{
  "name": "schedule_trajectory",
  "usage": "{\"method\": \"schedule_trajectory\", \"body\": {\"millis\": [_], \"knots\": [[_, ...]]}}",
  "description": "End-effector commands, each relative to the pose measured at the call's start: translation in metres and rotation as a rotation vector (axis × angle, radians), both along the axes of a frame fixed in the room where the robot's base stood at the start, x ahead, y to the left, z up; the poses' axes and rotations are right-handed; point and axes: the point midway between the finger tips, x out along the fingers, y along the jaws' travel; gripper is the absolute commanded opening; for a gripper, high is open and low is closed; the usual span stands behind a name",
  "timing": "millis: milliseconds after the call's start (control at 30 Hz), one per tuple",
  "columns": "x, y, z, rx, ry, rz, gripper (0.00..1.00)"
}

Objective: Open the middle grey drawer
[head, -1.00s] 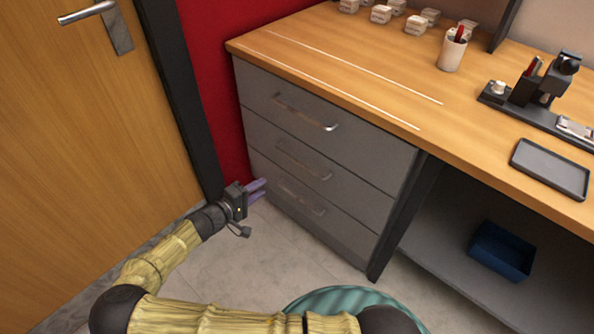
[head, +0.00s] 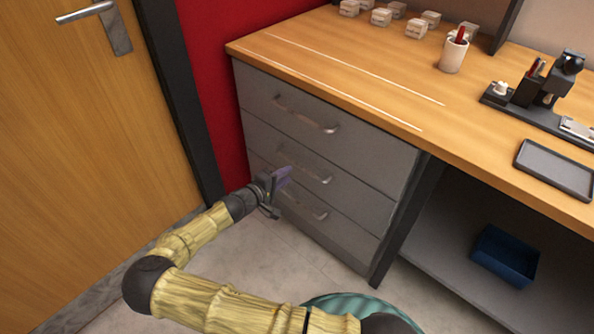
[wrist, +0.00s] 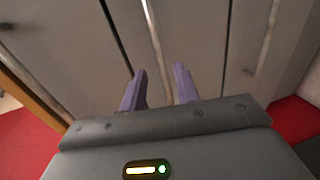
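The grey drawer unit has three drawers under the desk. The middle grey drawer (head: 345,187) is closed, with a curved metal handle (head: 322,178) on its front. Its handle (wrist: 153,40) also shows in the wrist view, running away from between the fingertips. My gripper (head: 284,175) is in front of the left part of the middle drawer, hiding part of it and the handle's left end. In the wrist view my gripper's two purple fingers (wrist: 160,80) are apart with nothing held. I cannot tell whether they touch the drawer front.
The top drawer (head: 350,140) and bottom drawer (head: 340,235) are closed, with similar handles. The wooden desktop (head: 330,50) overhangs above. A wooden door (head: 80,160) and red wall (head: 215,90) stand left. A blue bin (head: 503,255) sits on the shelf at right.

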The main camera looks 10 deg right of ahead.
Motion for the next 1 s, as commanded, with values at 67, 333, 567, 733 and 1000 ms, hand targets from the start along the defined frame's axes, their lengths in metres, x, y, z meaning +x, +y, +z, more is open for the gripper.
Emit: {"method": "schedule_trajectory", "body": {"millis": [67, 333, 567, 733, 1000], "knots": [[0.008, -0.013, -0.005, -0.001, 0.0, -0.002, 0.31], [0.032, -0.045, -0.013, 0.0, -0.001, -0.001, 0.31], [0.038, -0.052, -0.013, 0.001, 0.0, 0.001, 0.31], [0.037, -0.051, -0.013, 0.0, 0.0, 0.0, 0.31], [0.037, -0.051, -0.013, 0.001, 0.001, 0.0, 0.0]]}}
